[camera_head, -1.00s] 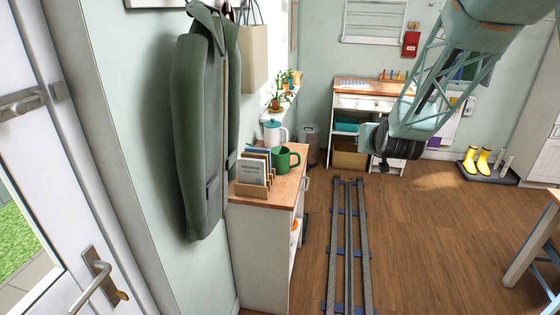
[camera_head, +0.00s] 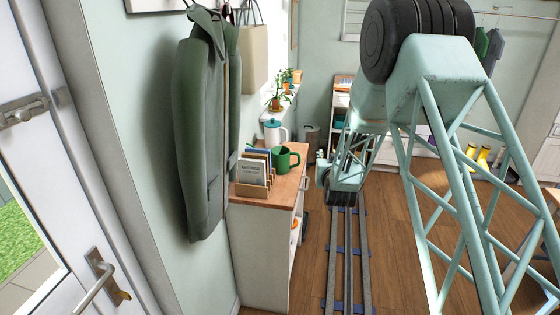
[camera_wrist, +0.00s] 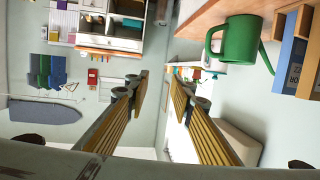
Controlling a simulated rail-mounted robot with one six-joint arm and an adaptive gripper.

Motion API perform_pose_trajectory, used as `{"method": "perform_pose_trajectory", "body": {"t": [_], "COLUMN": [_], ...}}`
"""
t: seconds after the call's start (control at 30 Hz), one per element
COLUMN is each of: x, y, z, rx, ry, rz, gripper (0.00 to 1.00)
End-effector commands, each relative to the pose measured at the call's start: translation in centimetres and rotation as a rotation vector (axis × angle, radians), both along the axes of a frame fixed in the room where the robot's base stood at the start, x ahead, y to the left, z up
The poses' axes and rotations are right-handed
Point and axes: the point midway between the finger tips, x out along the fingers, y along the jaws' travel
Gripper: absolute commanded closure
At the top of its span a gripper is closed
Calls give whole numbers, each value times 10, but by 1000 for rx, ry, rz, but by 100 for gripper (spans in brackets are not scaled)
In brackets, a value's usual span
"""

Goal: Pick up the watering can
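The green watering can (camera_head: 286,158) stands upright on the wooden top of a white cabinet (camera_head: 268,250), beside a holder with books or cards. It also shows in the wrist view (camera_wrist: 240,40), which is upside down, at the upper right with its loop handle to the left and thin spout to the right. My gripper (camera_wrist: 160,88) is open and empty, its two slatted fingers apart. The can is outside the fingers, off to their right in the wrist view. In the head view my wrist is right of the cabinet, and the fingertips cannot be made out.
The book holder (camera_head: 254,182) is close to the can on its near side. A white jug with a teal lid (camera_head: 274,132) is behind it. A green coat (camera_head: 203,130) hangs on the wall to the left. Floor rails (camera_head: 348,260) run along the cabinet's right side.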

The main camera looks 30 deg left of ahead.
Motion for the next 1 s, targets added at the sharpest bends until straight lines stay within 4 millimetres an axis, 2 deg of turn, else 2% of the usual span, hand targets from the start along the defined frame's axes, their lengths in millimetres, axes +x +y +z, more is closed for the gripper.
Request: {"method": "perform_pose_trajectory", "body": {"t": [0.2, 0.6, 0.8, 1.0], "x": [-3, -18, -27, -31], "y": [30, 74, 87, 92], "z": [-33, -89, -109, -116], "rx": [14, 43, 54, 59], "ry": [-50, -148, -183, -198], "rz": [18, 47, 57, 60], "gripper": [78, 78, 78, 78]}}
